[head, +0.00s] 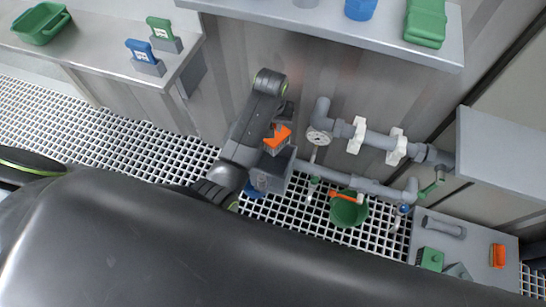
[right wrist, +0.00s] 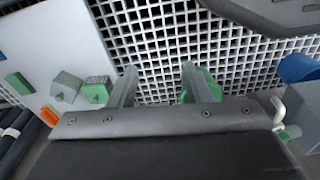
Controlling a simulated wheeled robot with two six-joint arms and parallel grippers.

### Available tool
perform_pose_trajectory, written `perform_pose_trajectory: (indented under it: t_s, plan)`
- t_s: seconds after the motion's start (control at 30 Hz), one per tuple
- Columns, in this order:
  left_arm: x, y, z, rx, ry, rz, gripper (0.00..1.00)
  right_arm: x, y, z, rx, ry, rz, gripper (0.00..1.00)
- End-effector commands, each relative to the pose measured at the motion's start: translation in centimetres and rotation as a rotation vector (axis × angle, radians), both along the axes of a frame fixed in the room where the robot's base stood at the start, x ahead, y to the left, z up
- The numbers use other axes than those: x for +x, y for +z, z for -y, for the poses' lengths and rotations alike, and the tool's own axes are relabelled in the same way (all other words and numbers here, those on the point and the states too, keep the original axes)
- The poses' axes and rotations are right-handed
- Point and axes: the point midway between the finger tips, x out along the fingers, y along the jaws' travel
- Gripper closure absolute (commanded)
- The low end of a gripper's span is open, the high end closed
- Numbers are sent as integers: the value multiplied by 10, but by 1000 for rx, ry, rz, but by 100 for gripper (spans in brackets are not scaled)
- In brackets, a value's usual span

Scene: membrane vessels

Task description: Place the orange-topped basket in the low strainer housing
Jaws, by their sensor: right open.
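The orange top (head: 277,137) of the basket shows in the head view, directly over the grey strainer housing (head: 272,170). The basket's body is not visible, so I cannot tell how far it is in the housing. My left gripper (head: 284,119) is bent down close to the orange top. Its fingers are too small and hidden to show whether they hold it. My right gripper (right wrist: 158,86) is open and empty in the right wrist view, over the floor grating. It is not visible in the head view.
Grey pipes (head: 375,138) with a gauge (head: 319,137) run right of the housing. A green bucket (head: 349,212) stands on the grating below them. A low table (head: 470,239) at lower right holds several small parts. A shelf (head: 330,31) overhangs at the top.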

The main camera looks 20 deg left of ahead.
Motion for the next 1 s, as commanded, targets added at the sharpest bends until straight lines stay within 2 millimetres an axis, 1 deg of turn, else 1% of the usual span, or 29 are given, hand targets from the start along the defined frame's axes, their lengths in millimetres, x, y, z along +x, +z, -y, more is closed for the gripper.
perform_pose_trajectory:
  t_s: [0.03,0.17,0.3,0.37,0.5,0.6,0.7,0.87,1.0]
  plan:
    - [0,-12,0,1,0,-2,100,1,5,-2,5,-3,4,55]
    - [0,-33,0,1,0,-2,100,3,24,-6,18,-5,4,55]
    - [-1,-65,0,1,-1,-3,100,6,42,-10,35,-8,29,55]
    - [-1,-83,-1,1,-1,-4,100,11,45,-12,46,-6,60,55]
    - [-1,-120,-1,1,0,-3,100,19,58,-16,70,-3,129,55]
    - [0,-141,0,1,0,-2,100,24,68,-19,86,1,173,55]
    - [0,-153,0,1,0,0,100,26,76,-22,97,6,202,55]
    - [0,-164,0,0,0,0,100,28,83,-24,107,9,226,55]
    - [0,-185,0,1,-1,0,100,31,92,-28,122,17,269,55]
